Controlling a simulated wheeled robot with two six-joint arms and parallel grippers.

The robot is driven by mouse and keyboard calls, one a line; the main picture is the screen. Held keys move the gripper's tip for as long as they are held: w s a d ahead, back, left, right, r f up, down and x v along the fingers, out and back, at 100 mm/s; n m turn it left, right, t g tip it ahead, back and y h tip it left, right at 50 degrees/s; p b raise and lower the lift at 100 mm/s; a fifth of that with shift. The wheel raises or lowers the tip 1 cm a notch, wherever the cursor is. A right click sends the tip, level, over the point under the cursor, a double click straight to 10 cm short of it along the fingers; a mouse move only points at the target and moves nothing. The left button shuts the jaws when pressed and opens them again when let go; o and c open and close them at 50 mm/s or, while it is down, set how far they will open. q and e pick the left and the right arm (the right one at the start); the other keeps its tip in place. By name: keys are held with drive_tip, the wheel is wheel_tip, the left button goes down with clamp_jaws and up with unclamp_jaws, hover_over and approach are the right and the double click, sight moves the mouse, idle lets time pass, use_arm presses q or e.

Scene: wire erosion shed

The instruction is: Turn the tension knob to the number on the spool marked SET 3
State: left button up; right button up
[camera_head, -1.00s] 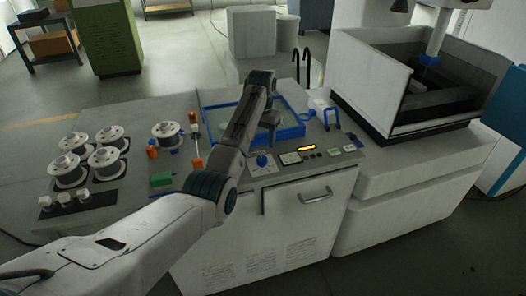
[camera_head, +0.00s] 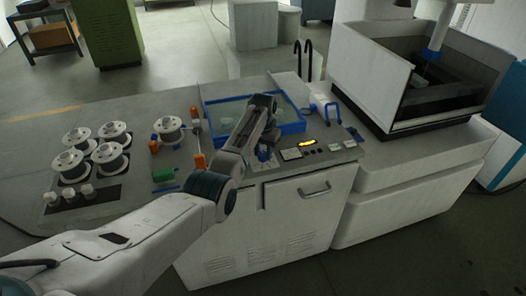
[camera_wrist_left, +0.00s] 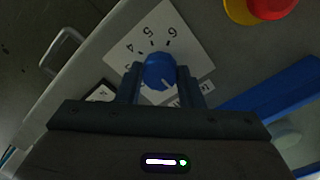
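The blue tension knob (camera_wrist_left: 158,70) sits on a white dial plate (camera_wrist_left: 186,35) in the left wrist view; numerals 4, 5 and 6 show. A small white mark is on the knob's lower side; its exact reading is unclear. My left gripper (camera_wrist_left: 160,83) has one finger on each side of the knob; I cannot tell whether they touch it. In the head view my left gripper (camera_head: 266,150) is down at the knob, partly hiding it. Several white spools (camera_head: 72,165) stand on the panel at left, another spool (camera_head: 168,128) apart; their markings are unreadable. My right gripper is not in view.
A blue-framed tray (camera_head: 222,125) lies behind my gripper. A lit orange display (camera_head: 306,143) and buttons are right of the knob. A red and yellow button (camera_wrist_left: 268,8) shows in the wrist view. Orange posts (camera_head: 199,161) and a green block (camera_head: 163,174) are left.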

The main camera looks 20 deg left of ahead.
use_arm(q)
drive_tip(key=shift+c, duration=1.2)
drive_tip(key=m+p, duration=0.1)
drive_tip(key=m, duration=0.2)
drive_tip(key=shift+r+p, duration=0.2)
drive_tip(key=shift+p, duration=0.15)
drive_tip(key=m+p, duration=0.1)
drive_tip(key=m, duration=0.2)
drive_tip(key=m+p, duration=0.1)
drive_tip(key=m, duration=0.5)
drive_tip(key=shift+w+p, duration=0.1)
drive_tip(key=shift+p, duration=0.2)
drive_tip(key=m+p, duration=0.1)
drive_tip(key=m, duration=0.5)
drive_tip(key=shift+m, duration=0.3)
drive_tip(key=m, duration=0.5)
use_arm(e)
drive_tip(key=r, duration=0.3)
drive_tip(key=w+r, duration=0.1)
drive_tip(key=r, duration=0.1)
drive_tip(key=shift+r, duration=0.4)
